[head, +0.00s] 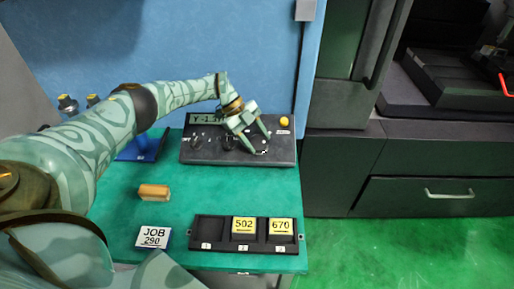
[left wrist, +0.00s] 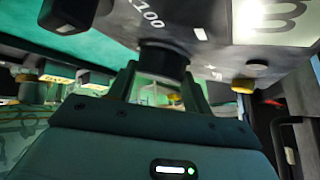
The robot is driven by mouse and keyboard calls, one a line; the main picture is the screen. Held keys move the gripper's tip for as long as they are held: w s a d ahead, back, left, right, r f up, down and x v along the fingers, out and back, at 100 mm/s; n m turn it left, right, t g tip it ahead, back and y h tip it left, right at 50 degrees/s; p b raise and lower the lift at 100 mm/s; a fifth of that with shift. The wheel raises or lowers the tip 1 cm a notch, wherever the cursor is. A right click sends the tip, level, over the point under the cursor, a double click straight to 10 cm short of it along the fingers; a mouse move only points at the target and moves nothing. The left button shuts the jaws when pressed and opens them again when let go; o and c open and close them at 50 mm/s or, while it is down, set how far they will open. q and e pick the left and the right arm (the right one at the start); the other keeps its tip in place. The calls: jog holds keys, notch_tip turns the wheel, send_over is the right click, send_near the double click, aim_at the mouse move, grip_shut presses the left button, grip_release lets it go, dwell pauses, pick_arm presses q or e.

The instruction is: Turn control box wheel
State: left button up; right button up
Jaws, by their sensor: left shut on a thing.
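The control box (head: 212,158) is a dark sloped panel at the back of the green table, with a display reading "Y-1…" and a yellow button (head: 284,121). My left gripper (head: 260,143) reaches down onto its right part. Its fingers are shut on the dark round wheel (head: 261,152), which they partly hide. In the left wrist view the fingers stand on both sides of the dark round part (left wrist: 163,60), beside an "X100" marking. Dark knobs (head: 196,143) sit to the left on the panel. My right gripper is not in view.
An orange-brown block (head: 153,191), a "JOB 290" card (head: 153,238) and a black numbered tray (head: 208,220) holding yellow cards 502 (head: 243,226) and 670 (head: 281,228) lie on the table. A blue holder (head: 140,150) stands behind my left arm. Dark machine cabinets (head: 340,170) stand right.

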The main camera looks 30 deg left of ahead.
pick_arm(q)
jog(key=m+g+b, duration=0.1)
jog(key=b, duration=0.1)
jog(key=f+m+g+y+b, duration=0.1)
jog(key=b, duration=0.1)
jog(key=shift+w+d+m, duration=0.1)
jog(key=shift+d+m, duration=0.05)
jog(key=shift+m, duration=0.15)
jog(key=shift+r+m+g+y+b, duration=0.25)
jog(key=shift+m+g+y+b, duration=0.4)
jog(key=shift+b, duration=0.5)
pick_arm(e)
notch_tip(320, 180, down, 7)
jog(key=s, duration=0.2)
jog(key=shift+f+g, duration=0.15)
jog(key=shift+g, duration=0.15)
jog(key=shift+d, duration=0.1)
pick_arm(q)
jog(key=o, duration=1)
jog(key=shift+d+r, duration=0.1)
jog(key=shift+c, duration=0.2)
jog(key=shift+r, duration=0.1)
